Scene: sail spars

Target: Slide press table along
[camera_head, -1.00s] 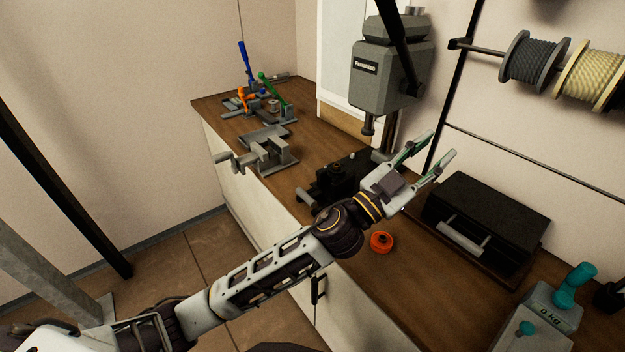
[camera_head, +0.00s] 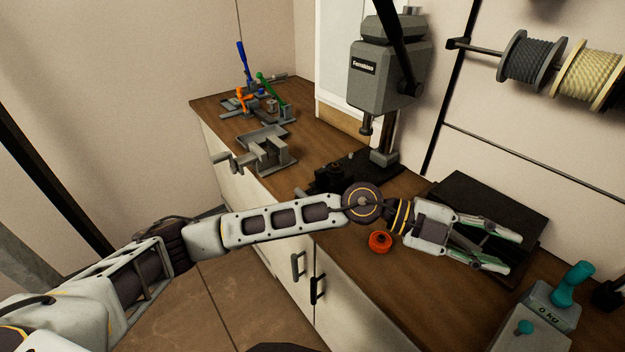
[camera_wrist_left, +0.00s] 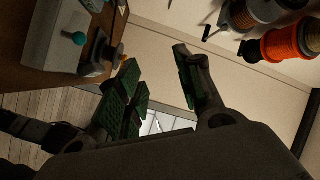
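The grey press (camera_head: 385,72) stands at the back of the wooden counter. A dark block and slide, probably the press table (camera_head: 333,176), sits low in front of its column. My left forearm partly hides the near side of it. My left gripper (camera_head: 512,253) is open and empty, to the right of the press, over the front of a black case. Its green-padded fingers are spread apart in the left wrist view (camera_wrist_left: 165,88), with nothing between them. My right gripper is not in view.
An orange round part (camera_head: 380,242) lies on the counter beside my left wrist. The black case (camera_head: 480,205) and a grey scale (camera_head: 550,308) with teal knobs stand at the right. A grey vise (camera_head: 268,148) and coloured clamps (camera_head: 262,98) stand at the far left. Rope spools (camera_head: 533,58) hang on the wall.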

